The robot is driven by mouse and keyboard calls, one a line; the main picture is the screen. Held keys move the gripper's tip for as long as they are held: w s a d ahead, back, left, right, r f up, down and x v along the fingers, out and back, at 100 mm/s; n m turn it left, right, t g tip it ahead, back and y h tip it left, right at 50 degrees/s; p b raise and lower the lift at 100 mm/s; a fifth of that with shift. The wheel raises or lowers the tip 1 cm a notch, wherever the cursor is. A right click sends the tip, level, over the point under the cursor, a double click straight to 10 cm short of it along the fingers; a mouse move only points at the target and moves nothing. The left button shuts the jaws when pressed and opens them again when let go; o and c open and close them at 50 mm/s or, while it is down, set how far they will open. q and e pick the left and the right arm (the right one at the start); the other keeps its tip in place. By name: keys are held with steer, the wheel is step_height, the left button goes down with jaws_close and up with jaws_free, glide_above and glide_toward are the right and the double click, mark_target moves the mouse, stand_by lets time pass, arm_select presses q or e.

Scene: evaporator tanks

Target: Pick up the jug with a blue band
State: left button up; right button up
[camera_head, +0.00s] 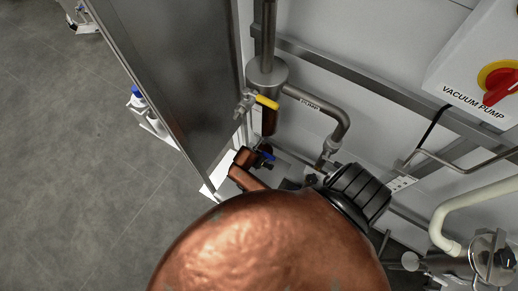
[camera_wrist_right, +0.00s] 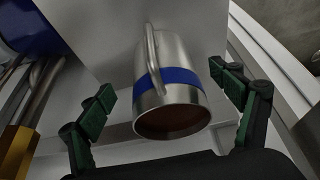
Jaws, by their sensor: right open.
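The jug (camera_wrist_right: 172,95) is shiny metal with a blue band around its middle. It shows in the right wrist view, with its handle at the upper left and a round, brownish end facing the camera. My right gripper (camera_wrist_right: 164,84) is open, with one green-padded finger on each side of the jug. A gap shows between each finger and the jug. I cannot make out the jug or the right gripper in the head view. My left gripper is not in view.
A large copper vessel (camera_head: 270,245) fills the bottom middle of the head view. A metal panel (camera_head: 175,75) stands left of pipes with a yellow-handled valve (camera_head: 265,102). A vacuum pump box (camera_head: 480,65) is at upper right. Grey floor (camera_head: 60,170) lies open at left.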

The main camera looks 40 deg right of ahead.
steer(key=shift+b+x, duration=0.3)
steer(key=shift+x, duration=0.7)
steer(key=shift+w+f, duration=0.2)
steer(key=shift+f, duration=0.4)
steer(key=b+x, duration=0.2)
steer(key=x, duration=0.2)
steer(key=shift+a+f, duration=0.1)
steer(key=shift+f, duration=0.1)
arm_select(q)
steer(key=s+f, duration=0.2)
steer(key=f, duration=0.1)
arm_select(e)
steer(key=shift+r, duration=0.1)
steer(key=shift+c, duration=0.4)
steer(key=c, duration=2.1)
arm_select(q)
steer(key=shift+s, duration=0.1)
arm_select(e)
steer(key=shift+r, duration=0.1)
